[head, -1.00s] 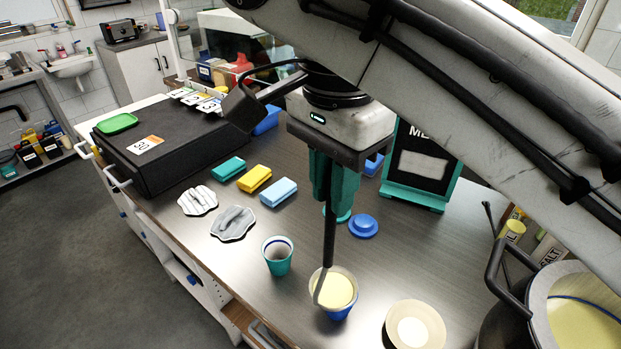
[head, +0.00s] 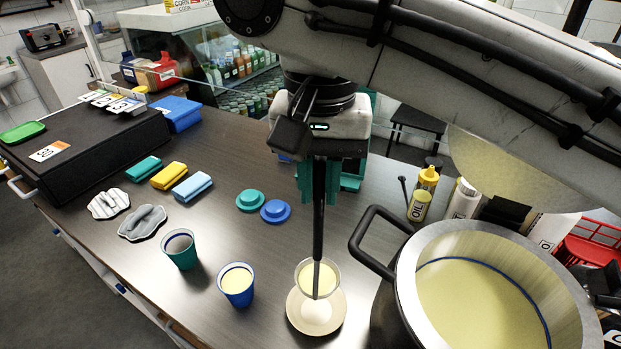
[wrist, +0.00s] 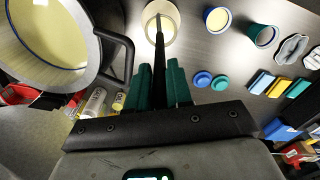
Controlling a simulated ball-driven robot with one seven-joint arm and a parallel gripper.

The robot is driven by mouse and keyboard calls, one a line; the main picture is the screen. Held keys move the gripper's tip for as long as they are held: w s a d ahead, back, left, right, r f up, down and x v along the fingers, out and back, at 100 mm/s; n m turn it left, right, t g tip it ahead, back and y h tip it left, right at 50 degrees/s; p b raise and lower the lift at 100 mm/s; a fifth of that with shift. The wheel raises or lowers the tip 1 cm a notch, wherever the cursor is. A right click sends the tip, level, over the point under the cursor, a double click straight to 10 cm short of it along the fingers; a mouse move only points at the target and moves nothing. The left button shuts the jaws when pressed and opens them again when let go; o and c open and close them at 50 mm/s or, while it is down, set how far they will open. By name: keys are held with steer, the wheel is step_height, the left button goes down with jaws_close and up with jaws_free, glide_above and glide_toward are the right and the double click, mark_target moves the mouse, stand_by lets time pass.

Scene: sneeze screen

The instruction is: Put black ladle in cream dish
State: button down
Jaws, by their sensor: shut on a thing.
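My gripper (head: 318,190) is shut on the long black handle of the ladle (head: 319,228), which hangs nearly upright below the teal fingers. At its lower end is a pale round bowl with yellow liquid (head: 318,279). This end overlaps the round cream dish (head: 294,311) on the counter; I cannot tell whether it touches the dish or hangs just above it. In the wrist view the ladle handle (wrist: 158,60) runs from between the fingers (wrist: 162,85) to the cream dish (wrist: 173,37), which partly hides behind it.
A blue cup with yellow liquid (head: 237,288) and a teal cup (head: 180,250) stand left of the dish. A large pot (head: 405,262) stands close on the right. Teal and blue lids (head: 275,211), sponges (head: 192,187) and cloths (head: 142,223) lie farther back.

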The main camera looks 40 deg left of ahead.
steer(key=shift+r+p, duration=0.15)
steer(key=shift+p, duration=0.25)
steer(key=b, duration=0.3)
glide_above(317, 255)
steer(key=shift+w+a+f, duration=0.15)
steer(key=shift+f, duration=1.95)
steer(key=shift+w+a+f, duration=0.1)
steer(key=shift+w+f, duration=0.05)
steer(key=shift+f, duration=2.55)
steer(key=c, duration=0.9)
jaws_free()
steer(key=shift+c, duration=0.2)
step_height(317, 255, up, 11)
steer(key=shift+f+b, duration=0.1)
steer(key=shift+b, duration=0.45)
